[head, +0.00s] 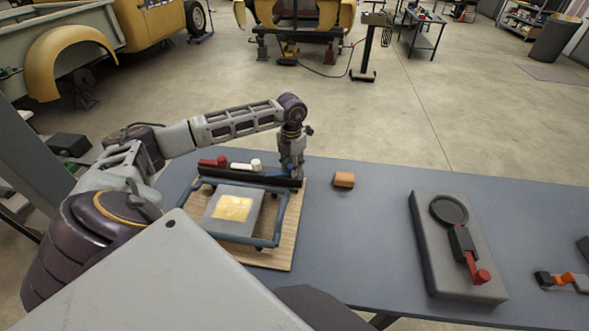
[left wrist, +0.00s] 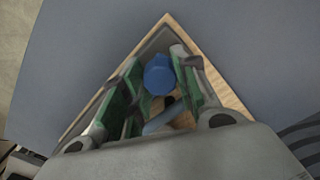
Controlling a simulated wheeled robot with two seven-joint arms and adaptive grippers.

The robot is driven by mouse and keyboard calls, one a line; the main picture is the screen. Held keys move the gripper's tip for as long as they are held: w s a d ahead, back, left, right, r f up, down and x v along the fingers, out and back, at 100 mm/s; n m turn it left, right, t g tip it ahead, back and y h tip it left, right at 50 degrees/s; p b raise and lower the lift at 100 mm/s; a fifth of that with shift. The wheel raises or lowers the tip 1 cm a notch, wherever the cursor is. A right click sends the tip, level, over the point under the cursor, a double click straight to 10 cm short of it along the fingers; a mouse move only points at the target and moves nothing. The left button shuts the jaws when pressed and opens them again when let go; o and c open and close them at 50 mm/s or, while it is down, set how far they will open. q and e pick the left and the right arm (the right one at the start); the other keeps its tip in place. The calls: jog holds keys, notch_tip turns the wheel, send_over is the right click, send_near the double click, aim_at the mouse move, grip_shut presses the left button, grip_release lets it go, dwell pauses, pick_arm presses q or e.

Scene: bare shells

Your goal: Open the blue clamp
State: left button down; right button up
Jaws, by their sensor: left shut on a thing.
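A dark bar (head: 236,178) at the back of a frame on a wooden board (head: 284,240) carries a red handle (head: 212,162), a white handle (head: 247,166) and the blue clamp (head: 276,176). My left gripper (head: 291,171) reaches down at the bar's right end and is shut on the blue clamp's handle, mostly hiding it. In the left wrist view the round blue knob (left wrist: 159,77) sits between the green-padded fingers. How far the clamp is open cannot be told. My right gripper is not in view.
A grey block with a yellow sheet (head: 233,208) sits inside the frame. An orange-brown block (head: 344,180) lies right of the board. A grey fixture with a red-handled clamp (head: 473,267) stands further right. The table (head: 375,225) between them is clear.

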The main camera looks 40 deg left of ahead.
pick_arm(q)
jog(key=shift+m+b, duration=0.35)
jog(key=shift+m, duration=0.65)
jog(key=shift+m+b, duration=0.45)
jog(key=shift+m, duration=0.25)
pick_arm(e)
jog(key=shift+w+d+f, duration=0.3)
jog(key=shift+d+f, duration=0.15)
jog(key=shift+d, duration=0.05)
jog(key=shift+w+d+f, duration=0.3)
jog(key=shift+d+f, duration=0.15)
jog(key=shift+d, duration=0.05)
pick_arm(q)
jog(key=c, duration=1.1)
grip_release()
jog(key=shift+o, duration=0.2)
notch_tip(320, 180, up, 12)
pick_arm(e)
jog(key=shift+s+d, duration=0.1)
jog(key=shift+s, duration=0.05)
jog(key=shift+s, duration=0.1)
